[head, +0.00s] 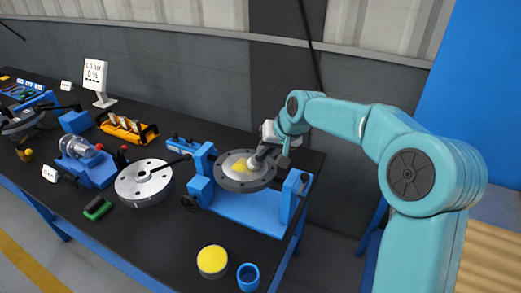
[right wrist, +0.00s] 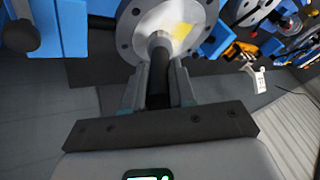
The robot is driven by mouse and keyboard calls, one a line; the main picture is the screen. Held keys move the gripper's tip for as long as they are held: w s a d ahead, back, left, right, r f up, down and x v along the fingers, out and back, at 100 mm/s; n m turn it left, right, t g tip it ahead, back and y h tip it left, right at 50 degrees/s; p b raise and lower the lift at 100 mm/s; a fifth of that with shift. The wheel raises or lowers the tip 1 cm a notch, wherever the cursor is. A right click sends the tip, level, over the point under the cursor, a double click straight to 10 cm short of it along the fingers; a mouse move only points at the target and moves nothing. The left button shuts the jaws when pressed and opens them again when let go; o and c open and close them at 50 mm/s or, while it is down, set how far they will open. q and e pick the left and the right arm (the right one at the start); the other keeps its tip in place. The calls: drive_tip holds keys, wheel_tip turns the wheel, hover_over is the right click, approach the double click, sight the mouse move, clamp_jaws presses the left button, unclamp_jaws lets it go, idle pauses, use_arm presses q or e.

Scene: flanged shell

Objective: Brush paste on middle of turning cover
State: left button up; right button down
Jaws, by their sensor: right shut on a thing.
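The round grey flanged cover (head: 246,170) sits in a blue turning stand (head: 240,208) near the right end of the bench. A yellow patch of paste (head: 240,165) lies on its pale middle. My right gripper (head: 268,152) is above the cover, shut on the dark handle of a brush (right wrist: 159,75). The brush tip reaches the cover's middle in both views; whether it touches cannot be told for sure. The cover also fills the top of the right wrist view (right wrist: 133,50). A tin with a yellow top (head: 212,261) stands at the bench front. My left gripper is out of view.
A blue cup (head: 248,277) stands beside the tin. A grey disc (head: 144,182), a blue vise (head: 88,165), a green-and-black brush (head: 97,208), an orange tool rack (head: 127,127) and a white sign (head: 95,76) are further left. Bench (head: 160,230) is clear left of the tin.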

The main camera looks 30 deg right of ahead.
sight(257, 165)
drive_tip(key=shift+s+d+f, duration=0.1)
drive_tip(key=shift+s+d, duration=0.25)
drive_tip(key=shift+s, duration=0.15)
drive_tip(key=shift+w+a, duration=0.25)
drive_tip(key=shift+w+a+p, duration=0.4)
drive_tip(key=shift+w, duration=0.3)
drive_tip(key=shift+w+a+p, duration=0.35)
drive_tip(key=shift+w+p, duration=0.05)
drive_tip(key=shift+w, duration=0.25)
drive_tip(key=shift+w+a+r+p, duration=0.2)
drive_tip(key=shift+w+a+p, duration=0.05)
drive_tip(key=shift+w+p, duration=0.15)
drive_tip(key=shift+w+a+f+p, duration=0.1)
drive_tip(key=shift+w+a+p, duration=0.25)
drive_tip(key=shift+w, duration=0.25)
drive_tip(key=shift+w+a+p, duration=0.25)
drive_tip(key=shift+w+a, duration=0.1)
drive_tip(key=shift+w, duration=0.25)
